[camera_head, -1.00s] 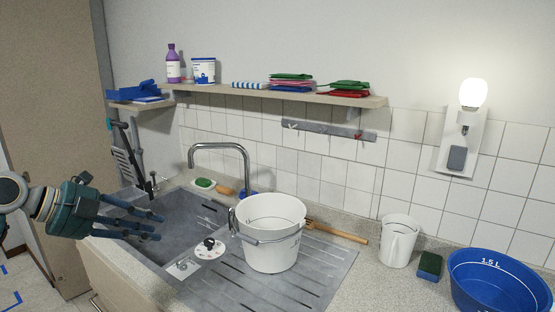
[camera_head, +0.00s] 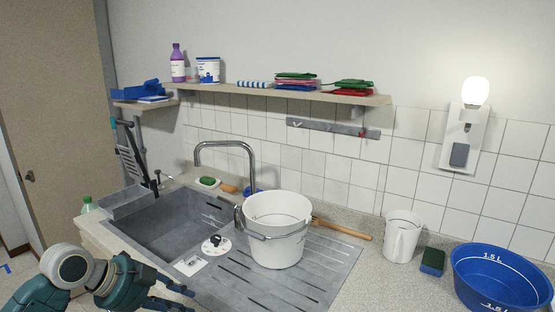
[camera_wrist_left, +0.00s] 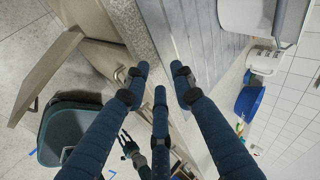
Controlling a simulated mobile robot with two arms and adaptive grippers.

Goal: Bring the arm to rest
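My left gripper (camera_head: 172,300) is at the bottom edge of the head view, low in front of the sink counter. Its three blue fingers also show in the left wrist view (camera_wrist_left: 160,82), spread apart with nothing between them. They are beside the counter's front edge in that picture. A small dark fingered hand, apparently my right gripper (camera_wrist_left: 131,148), shows low in the left wrist view, partly hidden behind a left finger. It is too small to tell its state. It is not in the head view.
The grey sink (camera_head: 168,228) has a white bucket (camera_head: 275,243) on its drainboard. A white jug (camera_head: 401,238), a sponge (camera_head: 432,261) and a blue basin (camera_head: 500,285) stand to the right. A shelf (camera_head: 225,88) holds bottles and cloths. A green-capped bottle (camera_head: 87,206) stands left.

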